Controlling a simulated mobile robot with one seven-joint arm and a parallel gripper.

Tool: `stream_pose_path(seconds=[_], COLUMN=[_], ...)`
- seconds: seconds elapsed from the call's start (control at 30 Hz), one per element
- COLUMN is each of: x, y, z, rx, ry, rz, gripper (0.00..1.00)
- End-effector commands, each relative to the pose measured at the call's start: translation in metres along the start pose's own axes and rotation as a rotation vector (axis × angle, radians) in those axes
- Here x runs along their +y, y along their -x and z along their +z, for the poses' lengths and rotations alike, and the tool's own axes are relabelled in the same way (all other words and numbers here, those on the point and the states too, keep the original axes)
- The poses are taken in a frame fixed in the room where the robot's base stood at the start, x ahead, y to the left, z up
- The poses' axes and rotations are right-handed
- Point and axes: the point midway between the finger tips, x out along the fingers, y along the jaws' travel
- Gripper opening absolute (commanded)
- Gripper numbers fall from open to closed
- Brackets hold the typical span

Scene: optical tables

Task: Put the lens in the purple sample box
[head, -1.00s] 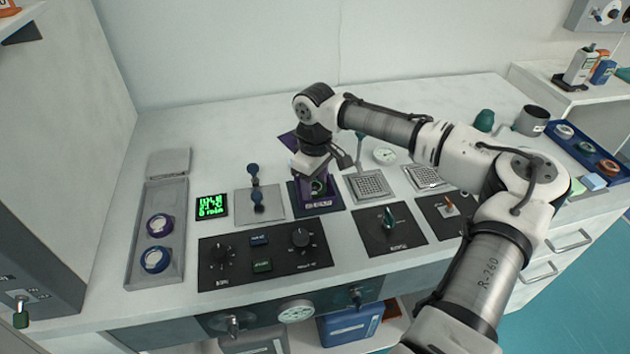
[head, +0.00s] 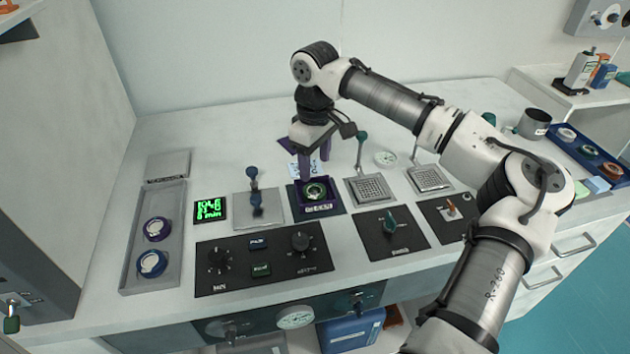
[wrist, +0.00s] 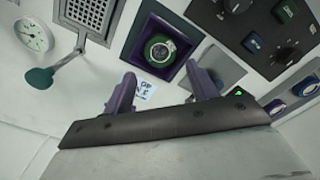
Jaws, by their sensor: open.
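The purple sample box (head: 303,201) stands on a dark square mat among the table fittings. The lens, with a green ring (head: 316,190), lies inside the box; in the wrist view the lens (wrist: 160,50) sits within the walls of the box (wrist: 184,27). My gripper (head: 315,178) is open and empty, above and just behind the box. In the wrist view its two purple fingers (wrist: 165,88) are apart, with clear space between them and the lens.
Left of the box is a plate with a blue-knobbed lever (head: 254,185), and right of it a grated plate with a green-knobbed lever (head: 361,150). A black knob panel (head: 264,257) lies in front.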

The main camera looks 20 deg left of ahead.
Motion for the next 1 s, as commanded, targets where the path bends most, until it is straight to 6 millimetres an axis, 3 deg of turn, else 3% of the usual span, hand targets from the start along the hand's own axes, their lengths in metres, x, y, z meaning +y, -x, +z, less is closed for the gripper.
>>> stream_pose_path(seconds=[0.13, 0.33, 1.0], x=[0.0, 0.0, 0.0], y=[0.025, 0.042, 0.044], z=[-0.001, 0.0, 0.0], rx=[0.002, 0.0, 0.0], ry=[0.0, 0.001, 0.001], rz=[0.001, 0.0, 0.0], gripper=[0.58, 0.58, 0.58])
